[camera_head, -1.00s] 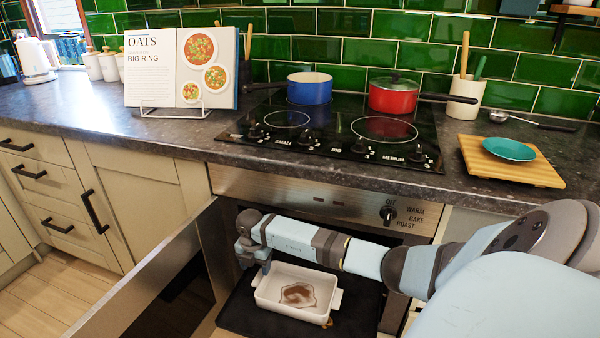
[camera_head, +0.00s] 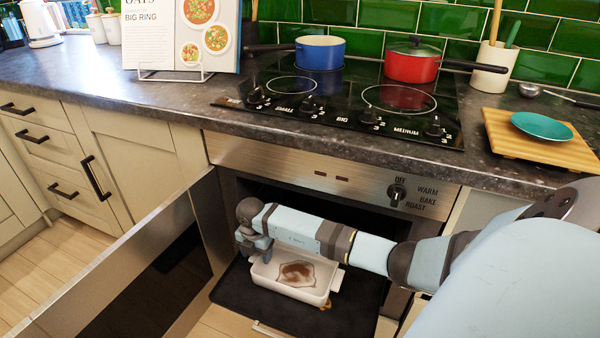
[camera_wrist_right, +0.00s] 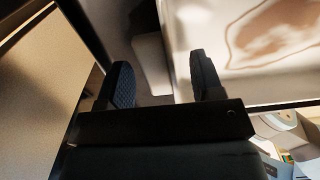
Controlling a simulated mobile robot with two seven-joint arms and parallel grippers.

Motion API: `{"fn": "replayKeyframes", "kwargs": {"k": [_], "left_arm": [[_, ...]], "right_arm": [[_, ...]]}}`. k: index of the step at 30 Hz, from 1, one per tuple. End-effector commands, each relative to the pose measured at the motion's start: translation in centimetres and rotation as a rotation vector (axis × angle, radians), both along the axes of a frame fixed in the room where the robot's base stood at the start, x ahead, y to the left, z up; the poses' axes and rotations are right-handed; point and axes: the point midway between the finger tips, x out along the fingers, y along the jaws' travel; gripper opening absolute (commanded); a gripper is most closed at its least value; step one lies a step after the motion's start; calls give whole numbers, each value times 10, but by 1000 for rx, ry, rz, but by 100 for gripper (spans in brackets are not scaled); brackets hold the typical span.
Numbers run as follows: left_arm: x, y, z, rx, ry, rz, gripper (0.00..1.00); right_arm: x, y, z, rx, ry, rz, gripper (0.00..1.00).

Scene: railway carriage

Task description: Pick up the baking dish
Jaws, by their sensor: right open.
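The white baking dish (camera_head: 288,289), with a brown stain inside, sits on a dark tray (camera_head: 238,298) at the oven's opening. My right gripper (camera_head: 264,256) is at the dish's left end, pointing down. In the right wrist view its two dark fingers (camera_wrist_right: 161,80) are apart. A pale piece of the dish, seemingly its end handle, shows between them, and the dish (camera_wrist_right: 280,85) fills the upper right. I cannot tell whether a finger touches it. My left gripper is out of view.
The oven door (camera_head: 130,270) stands open at the left. The countertop (camera_head: 120,82) above holds a cookbook (camera_head: 160,35), a hob with a blue pot (camera_head: 320,54) and a red pot (camera_head: 412,66), and a wooden board (camera_head: 545,148) with a teal plate (camera_head: 541,126).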

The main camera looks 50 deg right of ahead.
Motion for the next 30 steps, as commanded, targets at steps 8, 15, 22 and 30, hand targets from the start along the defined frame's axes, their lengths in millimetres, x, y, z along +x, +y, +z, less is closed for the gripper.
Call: {"fn": "replayKeyframes", "kwargs": {"k": [8, 15, 22, 30], "left_arm": [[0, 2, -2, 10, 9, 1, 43], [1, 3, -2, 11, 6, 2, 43], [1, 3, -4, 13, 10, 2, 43], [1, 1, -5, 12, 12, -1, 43]], "right_arm": [[-1, 3, -2, 0, 0, 0, 61], [-1, 3, -2, 0, 0, 0, 24], [-1, 3, -2, 0, 0, 0, 0], [0, 2, -1, -1, -1, 0, 0]]}}
